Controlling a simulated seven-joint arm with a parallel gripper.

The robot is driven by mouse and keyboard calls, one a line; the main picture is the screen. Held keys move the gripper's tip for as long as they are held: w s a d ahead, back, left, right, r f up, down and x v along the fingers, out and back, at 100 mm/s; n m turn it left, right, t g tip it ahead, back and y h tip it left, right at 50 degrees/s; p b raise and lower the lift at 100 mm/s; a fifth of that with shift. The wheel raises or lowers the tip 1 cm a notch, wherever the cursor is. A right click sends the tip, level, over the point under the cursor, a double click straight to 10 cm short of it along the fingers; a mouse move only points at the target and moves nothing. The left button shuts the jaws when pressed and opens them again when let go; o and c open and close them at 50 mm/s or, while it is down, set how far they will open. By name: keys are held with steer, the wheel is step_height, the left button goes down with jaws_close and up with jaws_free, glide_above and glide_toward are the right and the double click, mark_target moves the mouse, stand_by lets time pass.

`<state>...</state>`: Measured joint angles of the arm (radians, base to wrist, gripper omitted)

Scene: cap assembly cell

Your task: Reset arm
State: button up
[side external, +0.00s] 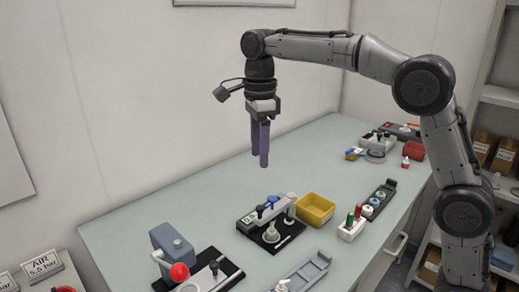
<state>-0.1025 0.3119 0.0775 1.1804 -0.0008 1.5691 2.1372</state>
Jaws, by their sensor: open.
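My gripper (260,160) hangs high above the pale green worktable (215,192), pointing straight down. Its two long purple fingers are apart, with nothing between them. It is behind and above the black-based fixture (262,242), clear of everything on the table. The fixture bears small parts with blue and dark tops and a clear piece with a green part. My arm reaches in from the right with its elbow raised.
A yellow bin (315,209) stands right of the fixture. A white holder (351,229) and a dark tray (377,200) are further right. A press-like station with a red knob (179,272) is front left. The table's back left is clear.

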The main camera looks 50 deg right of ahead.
steer(key=s+d+r+n+t, duration=0.2)
steer(key=s+r, duration=0.1)
steer(key=s, duration=0.6)
steer(key=s+d+r+n+t, duration=0.1)
steer(key=s+d+r+n, duration=0.15)
steer(key=s, duration=0.55)
steer(key=s+f+n+t, duration=0.2)
steer(key=s+f+n, duration=0.8)
steer(key=n, duration=0.9)
step_height(320, 180, down, 3)
steer(key=shift+s+r+t, duration=0.1)
steer(key=shift+s+t, duration=0.2)
steer(key=shift+s, duration=0.1)
steer(key=shift+c, duration=0.2)
